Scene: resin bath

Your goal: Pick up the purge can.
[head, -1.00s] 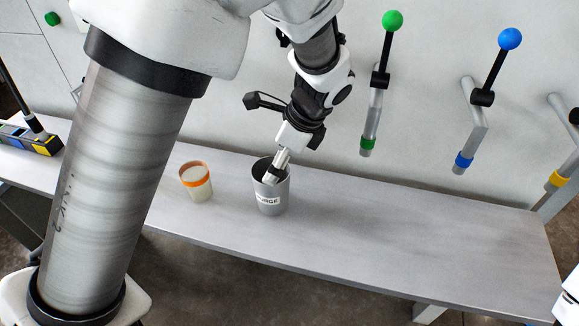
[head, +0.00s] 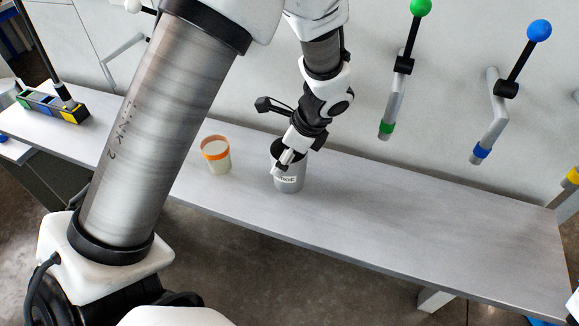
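The purge can (head: 292,184) is a grey metal can standing upright on the bench, with a white label partly covered by my gripper. My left gripper (head: 281,167) comes down from above at the can's rim. A pale finger overlaps the can's near left side and hides the start of the label. The other finger is not clear, so I cannot tell whether the fingers are closed on the wall. My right gripper is not in view.
A cup with an orange band (head: 216,157) stands close left of the can. The grey bench (head: 420,222) is clear to the right. A block with coloured sections (head: 52,106) sits at the far left. Levers with green (head: 421,7) and blue (head: 539,30) knobs hang on the wall.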

